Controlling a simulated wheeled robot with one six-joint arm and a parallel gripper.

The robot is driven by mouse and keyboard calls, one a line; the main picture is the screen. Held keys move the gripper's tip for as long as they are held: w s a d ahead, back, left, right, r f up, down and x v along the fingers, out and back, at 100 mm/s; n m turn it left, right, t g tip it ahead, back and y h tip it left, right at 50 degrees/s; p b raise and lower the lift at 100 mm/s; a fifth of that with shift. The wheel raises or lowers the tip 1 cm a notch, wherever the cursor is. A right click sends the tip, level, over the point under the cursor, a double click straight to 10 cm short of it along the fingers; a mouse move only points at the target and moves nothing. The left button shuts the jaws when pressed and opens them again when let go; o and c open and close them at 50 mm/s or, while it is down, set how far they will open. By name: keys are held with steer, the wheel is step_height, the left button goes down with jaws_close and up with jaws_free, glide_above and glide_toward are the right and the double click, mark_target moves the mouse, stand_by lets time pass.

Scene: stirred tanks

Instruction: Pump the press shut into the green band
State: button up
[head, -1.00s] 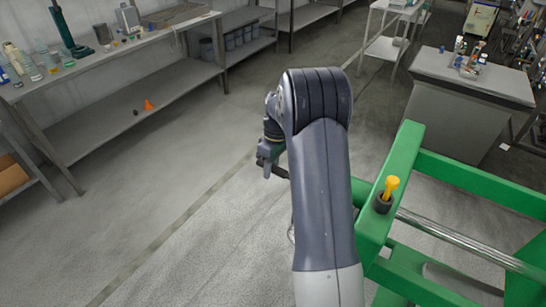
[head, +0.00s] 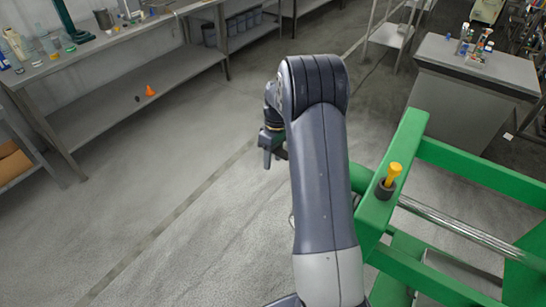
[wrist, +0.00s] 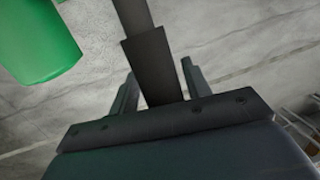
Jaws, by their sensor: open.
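The green press frame (head: 440,152) stands at the right in the head view, with a bright metal rod (head: 450,222) across it. A yellow-topped knob (head: 393,175) sits in a dark collar on its near beam. My gripper (head: 268,150) is left of the frame, partly hidden by my arm. In the wrist view my gripper (wrist: 158,75) is open, its fingers on either side of a dark bar (wrist: 150,65) with a thicker sleeve. I cannot tell if they touch it. A green cylinder (wrist: 38,38) is at upper left. No gauge or green band is visible.
A long workbench (head: 130,95) with bottles and an orange cone on its lower shelf runs along the left. A grey cabinet (head: 465,105) with small bottles on top stands at the back right. The floor (head: 170,220) between bench and press is clear.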

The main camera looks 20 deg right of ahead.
steer(key=b+v, duration=0.1)
steer(key=v, duration=1)
steer(key=shift+r, duration=0.15)
steer(key=shift+a, duration=0.1)
steer(key=s+d+r+p, duration=0.2)
steer(key=d+r+p, duration=0.2)
steer(key=r+p, duration=0.6)
steer(key=shift+s+d+r, duration=0.25)
steer(key=shift+s+r, duration=0.1)
stand_by(0.4)
steer(key=shift+p, duration=0.4)
stand_by(0.4)
